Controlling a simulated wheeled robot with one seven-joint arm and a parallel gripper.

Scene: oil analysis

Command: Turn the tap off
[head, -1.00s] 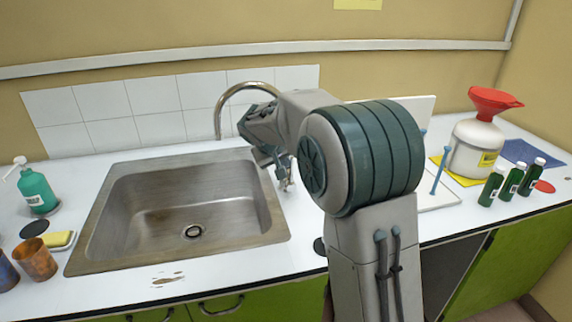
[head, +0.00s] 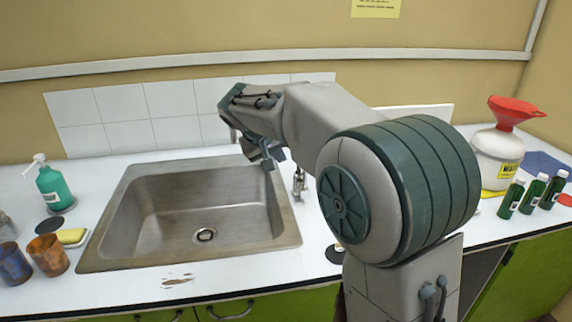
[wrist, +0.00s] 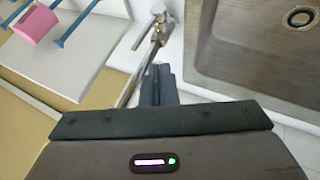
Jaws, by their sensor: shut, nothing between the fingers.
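The chrome tap stands at the sink's right side. In the head view its small fitting (head: 299,184) shows just right of my gripper, while my arm hides most of its curved spout. In the wrist view the tap's handle end (wrist: 157,32) is above the fingertips, and its pipe runs down to the left behind them. My gripper (head: 267,163) is shut and empty over the sink's right rim. Its closed fingers (wrist: 158,80) appear close to the tap pipe in the wrist view. I cannot tell whether they touch it. No water stream is visible.
The steel sink (head: 120,235) is empty. Dark green bottles (head: 534,193) and a white jug with a red funnel (head: 497,155) stand at the right.

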